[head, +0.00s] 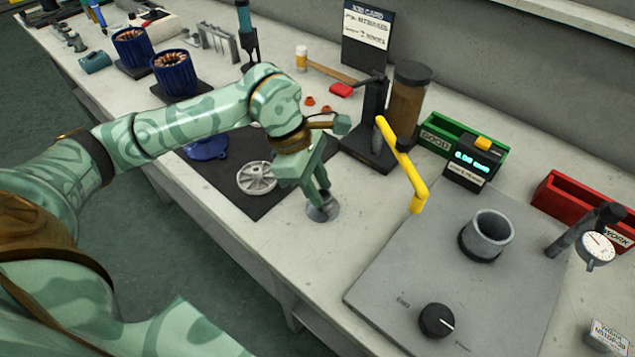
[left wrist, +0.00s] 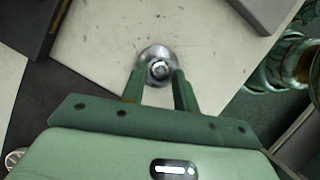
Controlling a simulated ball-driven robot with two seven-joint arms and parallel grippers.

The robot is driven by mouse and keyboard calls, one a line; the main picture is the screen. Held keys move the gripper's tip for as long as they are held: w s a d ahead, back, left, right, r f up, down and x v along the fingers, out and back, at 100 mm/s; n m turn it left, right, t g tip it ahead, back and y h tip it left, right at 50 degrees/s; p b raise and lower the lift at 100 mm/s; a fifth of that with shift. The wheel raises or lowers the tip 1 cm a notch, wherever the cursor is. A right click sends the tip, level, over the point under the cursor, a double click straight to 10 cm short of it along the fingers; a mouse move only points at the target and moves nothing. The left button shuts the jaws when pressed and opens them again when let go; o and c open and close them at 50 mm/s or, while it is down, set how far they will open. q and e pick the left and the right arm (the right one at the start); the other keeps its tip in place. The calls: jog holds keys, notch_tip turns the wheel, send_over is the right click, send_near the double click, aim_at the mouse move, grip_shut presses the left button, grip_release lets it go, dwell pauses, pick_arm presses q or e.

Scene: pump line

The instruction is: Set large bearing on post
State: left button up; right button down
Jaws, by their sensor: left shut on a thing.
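My left gripper (head: 321,199) points down over the bench, its fingers shut on a small round metal thing, which I take to be the large bearing. In the left wrist view, a dark ring with a bright centre (left wrist: 159,69) shows between the fingertips (left wrist: 158,88). A round grey metal base (head: 329,214) lies under the fingertips. The fingers hide much of it, and I cannot tell whether the ring is seated around a post or just above it. My right gripper is not in view.
A black mat (head: 225,185) with a spoked metal wheel (head: 256,178) lies left of the gripper. A black press stand (head: 372,140) is behind it. A grey plate (head: 395,285) with a yellow lever (head: 402,165) and grey cup (head: 490,231) is to the right. Bench in front is clear.

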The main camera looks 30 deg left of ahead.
pick_arm(q)
jog(key=shift+f, duration=0.1)
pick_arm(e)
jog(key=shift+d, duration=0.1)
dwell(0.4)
pick_arm(q)
jog(key=o, duration=1.1)
notch_tip(320, 180, up, 6)
jog(key=p, duration=0.4)
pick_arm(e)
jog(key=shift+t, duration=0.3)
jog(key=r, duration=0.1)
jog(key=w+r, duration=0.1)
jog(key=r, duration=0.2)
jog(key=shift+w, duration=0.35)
